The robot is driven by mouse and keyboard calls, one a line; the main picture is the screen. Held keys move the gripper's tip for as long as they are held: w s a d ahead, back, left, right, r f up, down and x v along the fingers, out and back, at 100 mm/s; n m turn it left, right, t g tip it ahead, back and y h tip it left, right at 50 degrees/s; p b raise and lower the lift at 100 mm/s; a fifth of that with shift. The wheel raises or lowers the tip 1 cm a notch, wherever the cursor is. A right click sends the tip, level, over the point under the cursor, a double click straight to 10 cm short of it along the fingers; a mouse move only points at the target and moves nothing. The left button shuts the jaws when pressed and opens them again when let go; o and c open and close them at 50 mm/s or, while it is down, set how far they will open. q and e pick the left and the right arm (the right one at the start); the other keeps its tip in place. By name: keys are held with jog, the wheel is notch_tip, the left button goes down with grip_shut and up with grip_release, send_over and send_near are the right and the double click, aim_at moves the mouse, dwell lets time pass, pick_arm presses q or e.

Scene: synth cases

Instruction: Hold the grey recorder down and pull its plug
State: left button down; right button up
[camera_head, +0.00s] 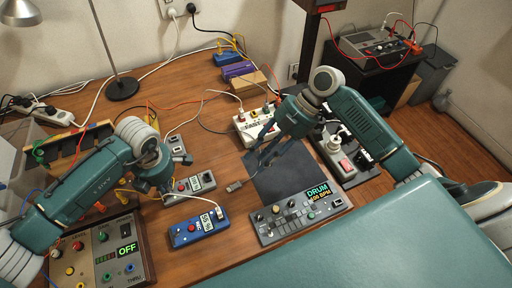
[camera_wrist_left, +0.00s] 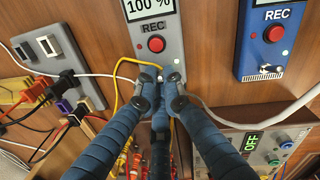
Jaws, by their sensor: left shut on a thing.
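The grey recorder (camera_head: 194,184) lies on the wooden table with its display reading 100 %. In the left wrist view its red REC button (camera_wrist_left: 156,44) and lower end show. My left gripper (camera_head: 163,186) is at that lower end, and in the left wrist view its blue fingers (camera_wrist_left: 163,82) are closed together there. They are shut on the recorder's plug, which they mostly hide. A yellow cable (camera_wrist_left: 119,80) loops beside the fingers. My right gripper (camera_head: 263,158) is over the dark mat (camera_head: 290,180), fingers apart, away from the grey recorder.
A blue recorder (camera_head: 198,226) lies close in front. A drum machine (camera_head: 298,214) and a panel reading OFF (camera_head: 103,252) stand near the front edge. A small connector (camera_head: 233,186) lies on the table. A white power strip (camera_head: 254,126) and loose cables lie behind.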

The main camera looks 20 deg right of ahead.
pick_arm(q)
jog(key=c, duration=1.8)
grip_release()
notch_tip(320, 180, up, 12)
jog(key=s, duration=0.1)
jog(key=shift+d, duration=0.2)
notch_tip(320, 180, up, 10)
jog(key=p, duration=0.4)
jog(key=shift+f, duration=0.1)
